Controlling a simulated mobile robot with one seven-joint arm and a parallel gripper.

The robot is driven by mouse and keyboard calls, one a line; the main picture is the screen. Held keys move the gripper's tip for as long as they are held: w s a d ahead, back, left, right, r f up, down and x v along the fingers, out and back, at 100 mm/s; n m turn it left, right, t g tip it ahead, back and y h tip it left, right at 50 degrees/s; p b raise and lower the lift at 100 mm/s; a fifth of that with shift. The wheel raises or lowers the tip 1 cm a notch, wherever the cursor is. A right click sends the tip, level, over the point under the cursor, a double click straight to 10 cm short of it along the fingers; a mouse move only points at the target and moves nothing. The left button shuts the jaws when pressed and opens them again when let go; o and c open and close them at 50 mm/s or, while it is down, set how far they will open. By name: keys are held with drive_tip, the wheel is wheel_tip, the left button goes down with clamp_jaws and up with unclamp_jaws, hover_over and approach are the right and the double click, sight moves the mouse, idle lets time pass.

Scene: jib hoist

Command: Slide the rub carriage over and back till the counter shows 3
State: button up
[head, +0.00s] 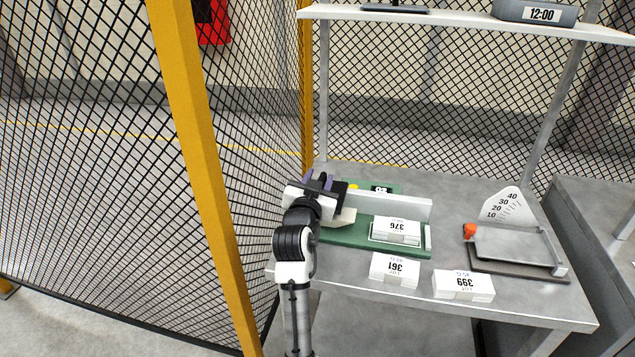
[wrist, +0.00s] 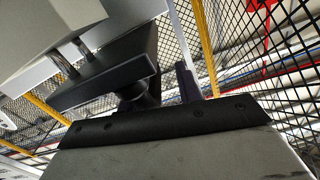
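The rub tester has a green base (head: 350,236) with a pale back rail (head: 400,207) on the table. A pale beige block (head: 342,218), seemingly part of the carriage, sits at the base's left end. My gripper (head: 322,186) is at the left end, over the carriage. A black knob-like part (wrist: 138,92) on a dark strip shows close up in the wrist view. Whether the fingers are closed on it is not clear.
A white block marked 376 (head: 397,229) lies on the base's right part. Blocks 361 (head: 394,269) and 399 (head: 463,286) lie in front. A grey plate device with an orange knob (head: 470,230) stands right. A yellow fence post (head: 190,130) is close left.

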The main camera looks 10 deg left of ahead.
drive_tip(key=s+b, duration=0.3)
drive_tip(key=s, duration=1.1)
drive_tip(key=shift+w, duration=0.1)
